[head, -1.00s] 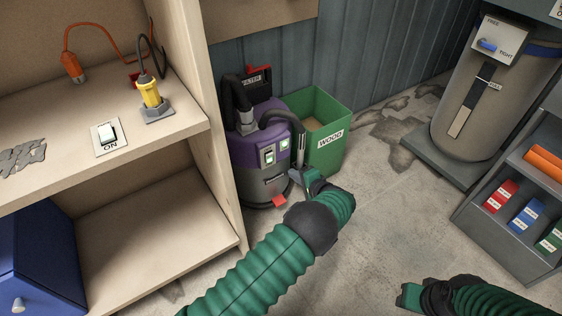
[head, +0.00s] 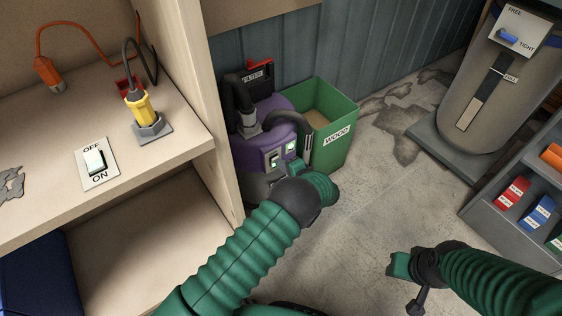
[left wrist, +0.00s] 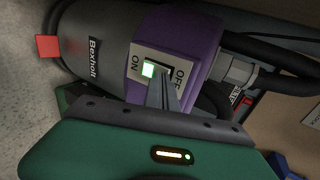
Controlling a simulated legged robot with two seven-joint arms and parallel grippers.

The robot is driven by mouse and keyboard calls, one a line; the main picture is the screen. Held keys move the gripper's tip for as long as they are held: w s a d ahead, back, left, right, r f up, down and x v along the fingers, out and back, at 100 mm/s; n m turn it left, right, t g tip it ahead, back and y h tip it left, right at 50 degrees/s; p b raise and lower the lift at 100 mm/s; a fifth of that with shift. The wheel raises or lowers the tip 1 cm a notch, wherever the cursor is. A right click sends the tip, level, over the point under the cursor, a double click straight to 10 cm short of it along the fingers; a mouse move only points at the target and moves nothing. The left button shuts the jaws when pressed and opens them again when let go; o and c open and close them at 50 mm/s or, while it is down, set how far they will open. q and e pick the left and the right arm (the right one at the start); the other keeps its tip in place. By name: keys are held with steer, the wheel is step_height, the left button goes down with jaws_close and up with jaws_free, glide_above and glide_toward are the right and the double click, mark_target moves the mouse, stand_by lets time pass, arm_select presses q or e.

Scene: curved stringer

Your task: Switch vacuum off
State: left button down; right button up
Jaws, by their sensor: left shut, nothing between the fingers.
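The vacuum (head: 270,122) has a purple top and a grey body. It stands on the floor beside the shelf. Its switch panel (head: 273,157) shows green-lit parts in the head view. In the left wrist view, the white panel has a rocker switch (left wrist: 149,69) between ON and OFF labels, with a green light at the ON end. My left gripper (left wrist: 160,84) is shut and empty, with its fingertips right at the switch; I cannot tell if they touch. In the head view my left gripper (head: 295,166) partly hides the vacuum's front. My right gripper (head: 400,266) hangs over the floor, its jaws unclear.
A green WOOD bin (head: 335,150) stands right behind the vacuum. The wooden shelf (head: 190,148) at left holds another ON/OFF switch (head: 96,162) and a yellow plug (head: 141,108). A grey barrel (head: 470,85) and a rack of coloured boxes (head: 540,212) stand at right.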

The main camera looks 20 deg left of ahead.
arm_select(q)
steer(key=shift+a, duration=0.15)
steer(key=shift+w+a+r, duration=0.1)
steer(key=shift+w+a, duration=0.1)
steer(key=shift+a, duration=0.05)
steer(key=shift+r+p, duration=0.1)
steer(key=shift+p, duration=0.25)
steer(key=shift+r+p, duration=0.4)
steer(key=shift+r, duration=0.3)
